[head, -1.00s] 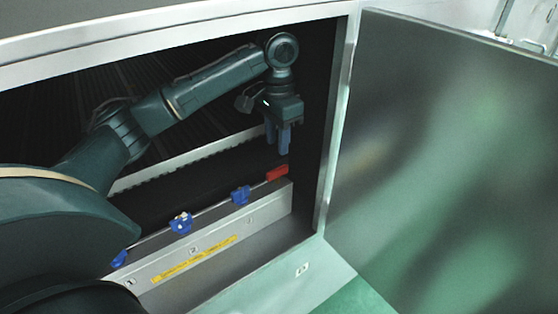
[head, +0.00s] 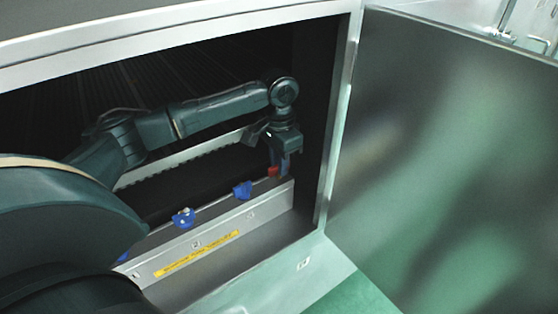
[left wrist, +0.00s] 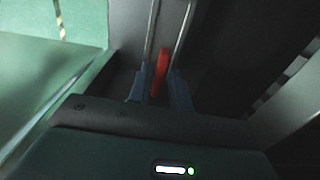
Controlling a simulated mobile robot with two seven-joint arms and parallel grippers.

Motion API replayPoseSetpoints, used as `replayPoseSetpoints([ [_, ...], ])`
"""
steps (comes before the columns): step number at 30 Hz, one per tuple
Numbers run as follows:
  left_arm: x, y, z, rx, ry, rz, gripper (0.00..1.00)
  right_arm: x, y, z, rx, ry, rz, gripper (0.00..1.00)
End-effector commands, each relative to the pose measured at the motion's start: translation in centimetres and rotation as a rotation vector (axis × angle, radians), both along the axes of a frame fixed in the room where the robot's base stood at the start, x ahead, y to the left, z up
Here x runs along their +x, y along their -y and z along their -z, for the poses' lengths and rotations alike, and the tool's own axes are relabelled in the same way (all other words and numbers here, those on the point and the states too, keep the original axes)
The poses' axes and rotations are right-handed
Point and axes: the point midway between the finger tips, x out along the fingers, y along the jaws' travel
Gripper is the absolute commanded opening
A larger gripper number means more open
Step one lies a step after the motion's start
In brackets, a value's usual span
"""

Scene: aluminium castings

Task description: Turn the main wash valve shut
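The red valve handle (head: 273,171) is at the right end of the row on the ledge inside the open cabinet. It is partly hidden by my left gripper (head: 279,168), which has come down over it with its fingers pointing down. In the left wrist view the red handle (left wrist: 160,72) stands between the two blue-grey fingers of my left gripper (left wrist: 160,90). The fingers are apart, one on each side of the handle, and narrow gaps seem to remain. The view is dark, so I cannot tell whether either finger touches it. My right gripper is not in view.
Blue handles (head: 183,217) and (head: 242,190) sit along the same ledge to the left. A metal panel (head: 215,240) with a yellow label is below them. The cabinet's right frame (head: 338,130) and open door (head: 440,160) stand close to the right.

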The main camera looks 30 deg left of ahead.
Motion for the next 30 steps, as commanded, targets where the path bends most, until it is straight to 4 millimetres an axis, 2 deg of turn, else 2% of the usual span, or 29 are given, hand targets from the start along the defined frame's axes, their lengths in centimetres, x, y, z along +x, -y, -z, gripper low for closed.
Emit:
replayPoseSetpoints([
  [1, 0.01, 0.02, -0.03, 0.000, 0.000, 0.000, 0.16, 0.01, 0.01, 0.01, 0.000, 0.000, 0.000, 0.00],
  [7, 0.01, 0.02, -0.05, 0.000, 0.001, 0.000, 0.00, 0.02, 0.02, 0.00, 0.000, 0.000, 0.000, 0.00],
  [20, 0.03, 0.01, -0.09, 0.000, 0.001, 0.032, 0.00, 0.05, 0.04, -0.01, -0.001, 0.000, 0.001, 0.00],
  [30, 0.04, 0.07, -0.09, -0.002, 0.001, 0.243, 0.00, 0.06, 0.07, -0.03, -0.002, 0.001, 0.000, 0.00],
])
